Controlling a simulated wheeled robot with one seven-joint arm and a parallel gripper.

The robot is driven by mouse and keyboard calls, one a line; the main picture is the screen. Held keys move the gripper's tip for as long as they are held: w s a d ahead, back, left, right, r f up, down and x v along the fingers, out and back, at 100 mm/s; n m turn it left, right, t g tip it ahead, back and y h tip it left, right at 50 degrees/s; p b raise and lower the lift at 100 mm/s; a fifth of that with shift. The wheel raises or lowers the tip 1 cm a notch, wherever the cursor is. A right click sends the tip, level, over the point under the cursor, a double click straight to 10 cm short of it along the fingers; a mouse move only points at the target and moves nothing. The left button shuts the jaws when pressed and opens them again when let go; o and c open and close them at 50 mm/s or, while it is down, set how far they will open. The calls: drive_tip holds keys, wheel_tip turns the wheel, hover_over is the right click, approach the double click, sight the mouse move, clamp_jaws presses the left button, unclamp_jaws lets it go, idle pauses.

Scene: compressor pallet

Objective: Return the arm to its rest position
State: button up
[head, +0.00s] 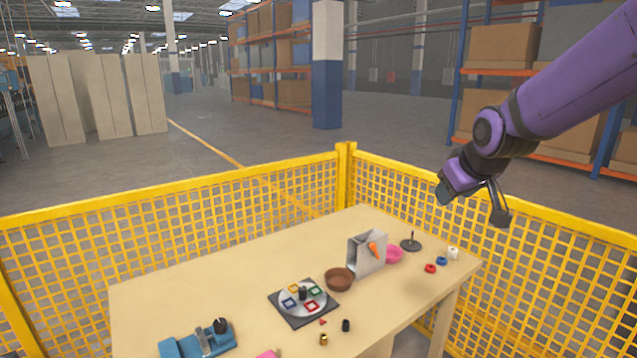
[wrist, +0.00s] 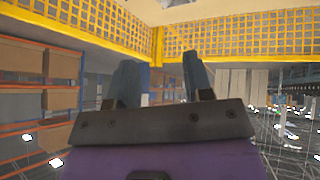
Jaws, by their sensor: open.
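My gripper (head: 444,192) is raised at the right in the head view, above the right end of the table and near the yellow fence. My purple arm reaches in from the upper right, bent at the wrist. In the wrist view the two blue-grey fingers of my gripper (wrist: 162,82) stand apart with nothing between them. The gripper is open and touches nothing that I can see.
The wooden table (head: 200,290) holds a turntable (head: 304,301), a brown bowl (head: 340,279), a grey box (head: 366,256), blue equipment (head: 184,346) and small parts. Yellow mesh fence (head: 345,170) runs behind it. Racks (head: 505,45) stand beyond. Air above the table is clear.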

drive_tip(key=s+d+r+m+g, duration=0.1)
drive_tip(key=s+r+m, duration=0.1)
drive_tip(key=s, duration=1.2)
drive_tip(key=s+d+r+m+g, duration=0.1)
drive_tip(key=s+d+m, duration=0.1)
drive_tip(key=s, duration=1.2)
drive_tip(key=shift+s+d+r+g, duration=0.2)
drive_tip(key=shift+r+g, duration=0.1)
drive_tip(key=shift+r, duration=0.05)
